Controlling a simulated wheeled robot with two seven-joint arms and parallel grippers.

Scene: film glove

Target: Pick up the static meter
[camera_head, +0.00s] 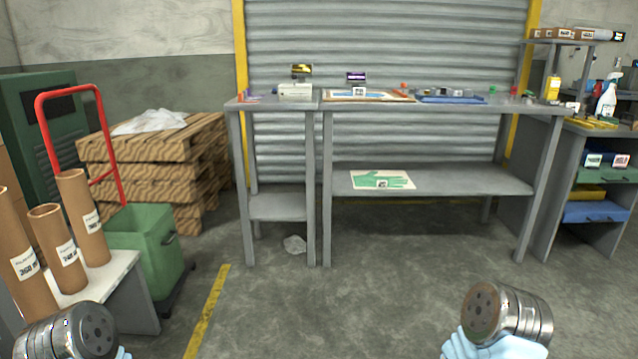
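I cannot tell for sure which thing is the static meter. Several small devices (457,93) lie at a blue mat (450,100) on the grey workbench (400,107), too small to make out. A white box (295,90) stands on the narrower bench section at left. Metal round parts of my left arm (65,333) and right arm (508,312), with light blue covering, show at the bottom edge. Neither gripper's fingers show, and both arms are well short of the bench.
A green bin (148,245), a red hand cart (105,140) and a low white table (110,285) with cardboard tubes (83,215) stand at left. A lower shelf (450,180) holds a sheet with a green glove picture (382,180). Open floor (350,310) lies before the bench.

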